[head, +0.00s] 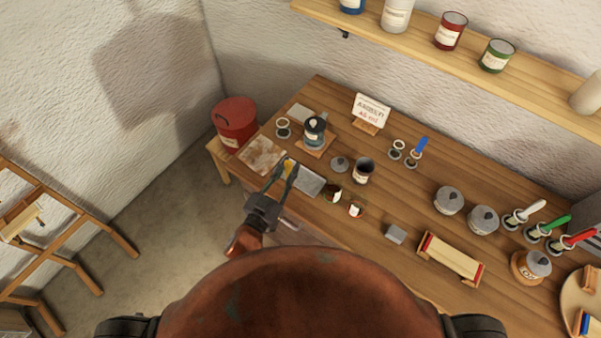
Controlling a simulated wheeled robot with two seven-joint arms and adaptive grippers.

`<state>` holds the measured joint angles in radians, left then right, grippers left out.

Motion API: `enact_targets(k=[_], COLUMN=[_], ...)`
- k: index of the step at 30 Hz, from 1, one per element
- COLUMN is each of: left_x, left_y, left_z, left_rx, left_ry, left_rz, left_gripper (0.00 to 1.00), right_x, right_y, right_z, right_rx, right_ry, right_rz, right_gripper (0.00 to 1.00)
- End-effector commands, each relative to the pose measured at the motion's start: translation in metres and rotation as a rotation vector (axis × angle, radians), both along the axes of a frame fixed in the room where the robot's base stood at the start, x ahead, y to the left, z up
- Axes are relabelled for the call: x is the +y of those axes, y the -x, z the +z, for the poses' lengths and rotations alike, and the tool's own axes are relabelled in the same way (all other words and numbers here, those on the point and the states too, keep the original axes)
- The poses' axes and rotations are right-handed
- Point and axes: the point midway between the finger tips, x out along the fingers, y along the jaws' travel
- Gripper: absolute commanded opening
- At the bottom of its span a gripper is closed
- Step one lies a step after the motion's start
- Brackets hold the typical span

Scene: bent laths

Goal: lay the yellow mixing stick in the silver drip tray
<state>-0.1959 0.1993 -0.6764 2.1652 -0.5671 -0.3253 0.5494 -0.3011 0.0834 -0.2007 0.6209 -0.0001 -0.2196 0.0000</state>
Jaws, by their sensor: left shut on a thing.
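My left gripper (287,172) is over the left part of the wooden bench and shut on the yellow mixing stick (289,167). Only a small yellow piece of the stick shows between the fingertips; the rest is hidden or too small to make out. The silver drip tray (308,183) looks like a flat grey rectangle on the bench, just right of the fingers, which cover part of it. I cannot tell whether the stick touches the tray. My right gripper is not in view.
A dark can (363,170), a grey lid (340,164) and two small pots (356,209) stand right of the tray. A can on a wooden board (314,132) stands behind it. A stained sheet (261,155) lies to the left. A red bucket (235,121) stands beyond the bench's left end.

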Motion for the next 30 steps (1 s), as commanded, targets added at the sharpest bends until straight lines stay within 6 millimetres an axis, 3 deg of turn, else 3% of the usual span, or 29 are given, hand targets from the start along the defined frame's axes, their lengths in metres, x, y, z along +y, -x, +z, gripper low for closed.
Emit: enact_targets(k=[1, 3, 7, 11, 20, 24, 30], left_x=[-0.019, -0.037, -0.054, -0.053, -0.04, -0.037, -0.034], left_y=[0.003, 0.007, 0.008, -0.012, -0.082, -0.102, -0.119], left_z=[0.006, 0.003, -0.003, -0.014, -0.045, -0.074, -0.094], left_rx=[0.008, 0.025, 0.041, 0.043, 0.044, 0.046, 0.045], left_ry=[-0.002, -0.003, -0.006, -0.008, -0.007, -0.005, -0.003], left_rz=[-0.051, -0.103, -0.154, -0.161, -0.158, -0.158, -0.159], left_gripper=[0.05, 0.05, 0.05, 0.05, 0.05, 0.05, 0.05], right_x=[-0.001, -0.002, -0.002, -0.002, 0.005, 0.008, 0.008], right_y=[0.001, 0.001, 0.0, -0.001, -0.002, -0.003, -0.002], right_z=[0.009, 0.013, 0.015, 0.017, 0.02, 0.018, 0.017], right_rx=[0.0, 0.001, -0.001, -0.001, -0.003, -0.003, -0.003], right_ry=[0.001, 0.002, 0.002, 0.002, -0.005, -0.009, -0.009], right_rz=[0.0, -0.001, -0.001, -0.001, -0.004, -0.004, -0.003], right_gripper=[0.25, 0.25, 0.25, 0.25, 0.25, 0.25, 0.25])
